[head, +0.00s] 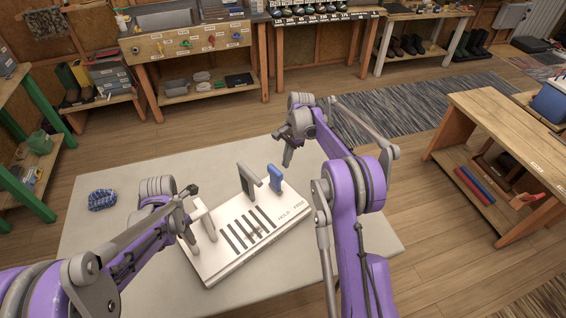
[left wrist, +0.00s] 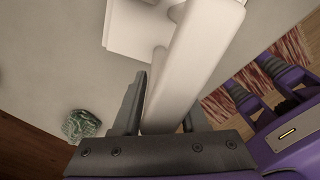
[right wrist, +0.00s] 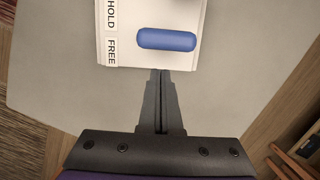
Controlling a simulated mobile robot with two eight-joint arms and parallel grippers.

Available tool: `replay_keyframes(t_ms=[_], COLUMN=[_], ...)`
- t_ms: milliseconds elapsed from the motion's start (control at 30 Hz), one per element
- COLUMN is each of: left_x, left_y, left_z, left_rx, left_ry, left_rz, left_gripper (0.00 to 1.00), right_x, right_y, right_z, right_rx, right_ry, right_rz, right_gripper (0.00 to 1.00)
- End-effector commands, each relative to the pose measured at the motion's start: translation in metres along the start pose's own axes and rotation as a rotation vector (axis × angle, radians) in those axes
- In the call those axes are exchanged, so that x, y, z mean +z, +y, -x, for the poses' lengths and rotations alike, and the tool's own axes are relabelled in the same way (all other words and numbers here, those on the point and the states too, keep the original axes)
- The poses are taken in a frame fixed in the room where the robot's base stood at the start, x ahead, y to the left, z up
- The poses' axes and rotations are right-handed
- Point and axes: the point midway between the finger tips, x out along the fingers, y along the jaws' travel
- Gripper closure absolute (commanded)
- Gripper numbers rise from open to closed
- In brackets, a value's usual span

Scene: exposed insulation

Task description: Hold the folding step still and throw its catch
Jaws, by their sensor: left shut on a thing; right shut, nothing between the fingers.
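The folding step is a white board (head: 221,262) with dark slots, lying on the pale table. My left gripper (head: 190,193) is shut on its white handle (head: 206,222) at the left end; in the left wrist view the fingers (left wrist: 160,108) sit on both sides of the white bar (left wrist: 195,60). A blue catch (head: 275,178) stands at the far right, near the HOLD and FREE labels (right wrist: 111,30). My right gripper (head: 287,162) is shut and empty above the far side. In the right wrist view its tips (right wrist: 160,75) appear just short of the blue catch (right wrist: 167,39), apart from it.
A grey upright piece (head: 246,181) stands on the board left of the catch. The table's right side (head: 372,240) is clear. Workbenches stand well away around the room.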

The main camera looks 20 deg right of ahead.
Motion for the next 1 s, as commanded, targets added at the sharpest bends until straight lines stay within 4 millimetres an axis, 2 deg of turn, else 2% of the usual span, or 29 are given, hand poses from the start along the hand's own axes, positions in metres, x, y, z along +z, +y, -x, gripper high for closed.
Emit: replay_keyframes(t_ms=[200, 567, 1000], left_x=[0.000, 0.000, 0.000], left_y=[0.000, 0.000, 0.000], left_z=[0.000, 0.000, 0.000], left_rx=[0.000, 0.000, 0.000], left_ry=[-0.001, -0.001, -0.001], left_rz=[0.002, 0.002, 0.002], left_gripper=[1.00, 1.00, 1.00], right_x=[0.015, 0.016, 0.026], right_y=[0.000, 0.000, 0.000], right_z=[-0.004, -0.004, -0.004], right_rx=[0.000, 0.000, 0.002], right_ry=[0.000, 0.001, 0.074], right_rz=[0.000, -0.001, -0.001], right_gripper=[1.00, 1.00, 1.00])
